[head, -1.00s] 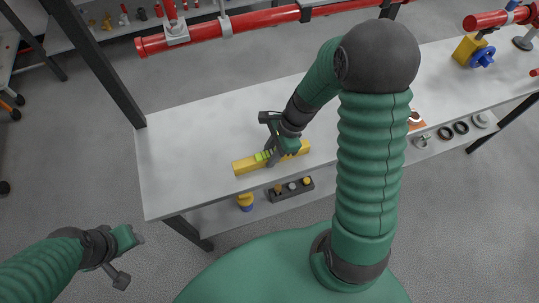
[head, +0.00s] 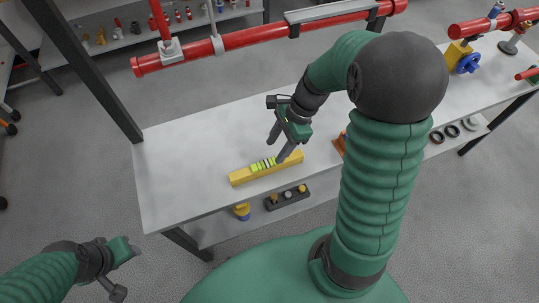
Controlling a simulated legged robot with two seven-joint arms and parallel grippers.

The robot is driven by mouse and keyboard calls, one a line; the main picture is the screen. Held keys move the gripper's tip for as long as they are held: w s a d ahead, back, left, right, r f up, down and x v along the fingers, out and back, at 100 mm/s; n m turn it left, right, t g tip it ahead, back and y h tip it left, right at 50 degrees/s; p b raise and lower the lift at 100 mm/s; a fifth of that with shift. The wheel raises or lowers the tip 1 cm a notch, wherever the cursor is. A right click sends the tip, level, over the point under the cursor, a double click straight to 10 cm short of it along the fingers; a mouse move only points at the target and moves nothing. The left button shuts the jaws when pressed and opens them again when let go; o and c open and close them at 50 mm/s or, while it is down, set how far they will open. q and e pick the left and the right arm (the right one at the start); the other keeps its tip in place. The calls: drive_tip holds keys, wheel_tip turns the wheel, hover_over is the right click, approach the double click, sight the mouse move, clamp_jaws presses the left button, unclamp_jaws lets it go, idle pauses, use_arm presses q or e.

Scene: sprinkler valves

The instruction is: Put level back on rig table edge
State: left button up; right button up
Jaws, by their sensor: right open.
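The yellow level (head: 243,176) lies on the white rig table (head: 190,155), along the table's front edge and slightly slanted to it. Its green vial windows show at its middle. My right gripper (head: 281,148) is open above and just behind the level's right half. One finger overlaps the level in the picture; whether it touches is hard to tell. My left gripper (head: 125,270) is low at the left, off the table and away from the level. Its finger gap is not clear.
A red pipe (head: 260,38) runs above the back of the table. The table's left part is clear. A blue-wheeled valve (head: 467,63) stands at the right.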

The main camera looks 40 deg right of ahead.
use_arm(q)
drive_tip(key=shift+a+r, duration=0.1)
drive_tip(key=shift+a, duration=0.2)
use_arm(e)
drive_tip(key=s+a+n+h, duration=0.1)
drive_tip(key=a+n, duration=0.3)
drive_tip(key=n, duration=0.6)
drive_tip(key=s+a+n+t+h, duration=0.1)
drive_tip(key=s+a+n+h, duration=0.1)
drive_tip(key=n, duration=0.8)
drive_tip(key=shift+s+a+f+n+h, duration=0.35)
drive_tip(key=shift+a+h, duration=0.35)
drive_tip(key=shift+a, duration=0.55)
use_arm(q)
wheel_tip(320, 180, up, 2)
drive_tip(key=p, duration=0.2)
drive_tip(key=shift+d+r+p, duration=0.15)
drive_tip(key=shift+r+p, duration=0.1)
drive_tip(key=shift+p, duration=0.05)
use_arm(e)
wheel_tip(320, 180, up, 2)
drive_tip(key=shift+w+d+r, duration=0.1)
drive_tip(key=shift+d+r, duration=0.05)
